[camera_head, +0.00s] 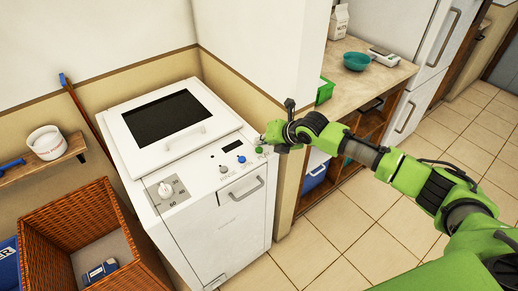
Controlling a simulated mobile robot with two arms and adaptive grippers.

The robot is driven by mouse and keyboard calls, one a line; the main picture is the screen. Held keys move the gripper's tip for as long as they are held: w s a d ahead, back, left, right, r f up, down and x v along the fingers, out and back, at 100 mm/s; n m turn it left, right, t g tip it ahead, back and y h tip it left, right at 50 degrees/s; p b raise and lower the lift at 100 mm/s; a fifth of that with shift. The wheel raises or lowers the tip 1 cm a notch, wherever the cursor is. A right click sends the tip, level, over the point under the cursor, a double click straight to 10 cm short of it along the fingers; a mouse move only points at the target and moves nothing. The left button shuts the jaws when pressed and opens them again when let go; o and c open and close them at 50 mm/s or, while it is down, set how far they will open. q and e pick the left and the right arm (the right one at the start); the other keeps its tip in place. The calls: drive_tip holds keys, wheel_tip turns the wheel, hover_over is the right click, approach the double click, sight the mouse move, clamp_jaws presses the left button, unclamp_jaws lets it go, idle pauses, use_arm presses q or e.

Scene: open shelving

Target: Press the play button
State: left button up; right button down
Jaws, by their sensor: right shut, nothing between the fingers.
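A white washing machine (229,226) stands against the wall, with a dark window in its lid (163,117). A play mark cannot be read at this size. My right gripper (264,139) is shut and empty, just above and beside the green button. I cannot tell whether it touches the panel. My left gripper is not in view.
A wicker basket (62,215) stands left of the machine, below a small wall shelf (38,171) with a white tub. A counter (352,86) with a teal bowl (357,61) and scale is behind my right arm. Tiled floor is clear at the lower middle.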

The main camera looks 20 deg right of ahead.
sight(261, 150)
drive_tip(key=shift+f, duration=0.1)
idle(0.3)
drive_tip(key=shift+f, duration=0.35)
drive_tip(key=shift+f+b, duration=0.5)
idle(0.8)
drive_tip(key=shift+r+p, duration=0.8)
drive_tip(key=shift+r, duration=0.1)
wheel_tip(261, 150, up, 5)
drive_tip(key=p, duration=0.4)
drive_tip(key=shift+r, duration=0.1)
idle(0.6)
